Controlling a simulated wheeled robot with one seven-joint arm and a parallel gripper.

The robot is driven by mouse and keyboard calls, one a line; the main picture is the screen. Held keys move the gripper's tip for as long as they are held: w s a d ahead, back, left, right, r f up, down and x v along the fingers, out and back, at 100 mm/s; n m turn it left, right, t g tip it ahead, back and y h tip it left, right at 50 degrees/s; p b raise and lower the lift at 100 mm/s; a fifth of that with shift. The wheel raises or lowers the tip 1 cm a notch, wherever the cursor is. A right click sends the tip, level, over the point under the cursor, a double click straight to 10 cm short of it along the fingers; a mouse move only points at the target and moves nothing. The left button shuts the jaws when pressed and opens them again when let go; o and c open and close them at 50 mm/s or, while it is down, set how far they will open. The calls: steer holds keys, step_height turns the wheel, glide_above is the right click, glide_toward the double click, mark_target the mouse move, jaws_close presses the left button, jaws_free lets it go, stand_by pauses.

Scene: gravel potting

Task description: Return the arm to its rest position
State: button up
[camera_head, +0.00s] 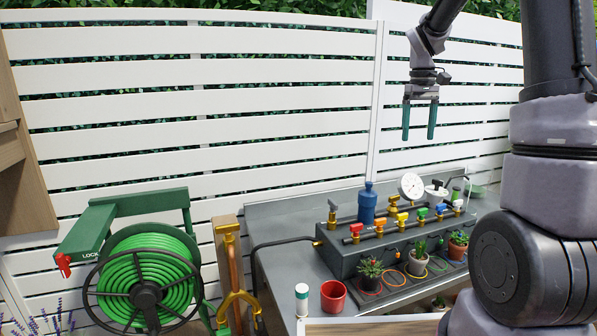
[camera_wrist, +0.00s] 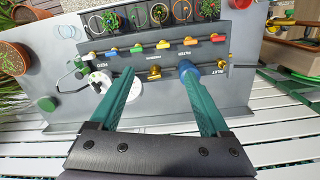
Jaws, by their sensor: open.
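My gripper (camera_head: 419,122) hangs in the air above the grey bench (camera_head: 300,262), in front of the white slatted fence, with its two green fingers pointing down. In the wrist view my gripper (camera_wrist: 164,95) shows its fingers apart with nothing between them. Beyond the fingers lie the bench's pipe row, a blue cylinder (camera_wrist: 190,72) and a white round gauge (camera_wrist: 98,82). In the head view the blue cylinder (camera_head: 367,203) and the gauge (camera_head: 412,186) stand below the gripper, well apart from it.
Small potted plants (camera_head: 370,272) stand along the bench front, with a red cup (camera_head: 333,296) and a white bottle (camera_head: 302,299) to their left. A green hose reel (camera_head: 148,277) stands at left. The air around the gripper is free, with the fence (camera_head: 250,105) behind.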

steer(key=s+a+r+m+t+y, duration=0.1)
steer(key=s+a+r+t, duration=0.3)
steer(key=s, duration=0.8)
steer(key=s+a+r+m+t+y, duration=0.1)
steer(key=s+a+r+m+t, duration=0.2)
steer(key=s, duration=0.8)
steer(key=shift+s+a+r+m+t, duration=0.4)
steer(key=shift+a+r+m, duration=0.25)
steer(key=shift+r+m, duration=0.1)
